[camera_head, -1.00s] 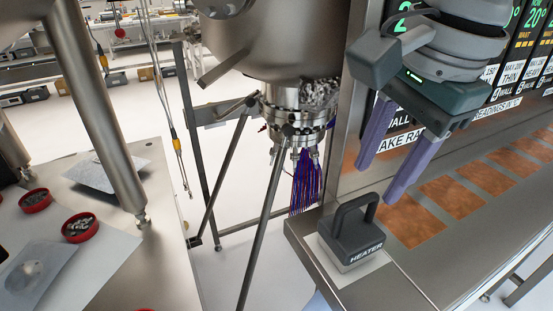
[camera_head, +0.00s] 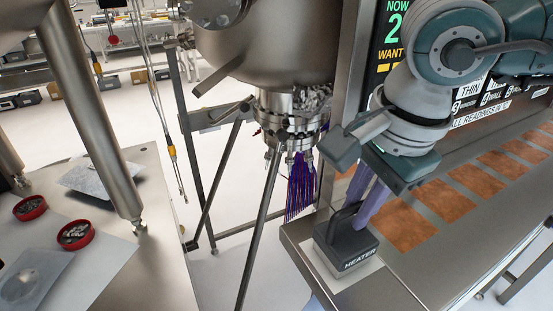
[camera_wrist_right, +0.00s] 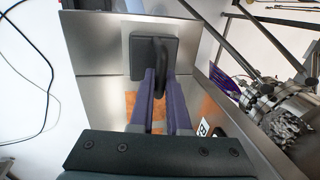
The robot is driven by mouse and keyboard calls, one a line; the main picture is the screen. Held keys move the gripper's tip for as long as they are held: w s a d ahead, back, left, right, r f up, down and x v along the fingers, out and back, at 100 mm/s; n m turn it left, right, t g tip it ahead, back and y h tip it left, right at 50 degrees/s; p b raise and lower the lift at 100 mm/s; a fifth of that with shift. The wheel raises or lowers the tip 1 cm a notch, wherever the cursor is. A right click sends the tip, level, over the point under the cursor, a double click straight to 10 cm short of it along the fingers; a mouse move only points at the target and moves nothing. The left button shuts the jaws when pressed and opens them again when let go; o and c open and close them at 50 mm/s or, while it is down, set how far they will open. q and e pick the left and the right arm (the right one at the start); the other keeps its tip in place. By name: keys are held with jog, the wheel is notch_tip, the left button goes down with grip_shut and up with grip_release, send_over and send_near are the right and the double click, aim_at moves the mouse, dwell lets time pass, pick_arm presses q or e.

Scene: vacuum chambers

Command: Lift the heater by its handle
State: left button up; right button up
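The heater (camera_head: 347,256) is a dark grey block with a raised black loop handle (camera_head: 342,222) and a white "HEATER" label. It sits upright on a pale square near the left end of the steel bench. In the right wrist view the heater (camera_wrist_right: 140,62) lies just past my fingertips. My right gripper (camera_head: 362,212) points down at the handle, its two purple fingers apart. In the right wrist view my right gripper (camera_wrist_right: 162,80) has its fingertips close to the handle, which shows between them. Finger contact with the handle cannot be made out. My left gripper is out of view.
Copper-coloured squares (camera_head: 404,228) run along the bench to the right of the heater. A steel vessel (camera_head: 265,45) with a flange and hanging red and blue wires (camera_head: 300,185) stands to the left. A table (camera_head: 150,240) at the left bears red dishes (camera_head: 76,233).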

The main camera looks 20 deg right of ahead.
grip_shut()
dwell(0.3)
jog(key=shift+r, duration=0.1)
dwell(0.7)
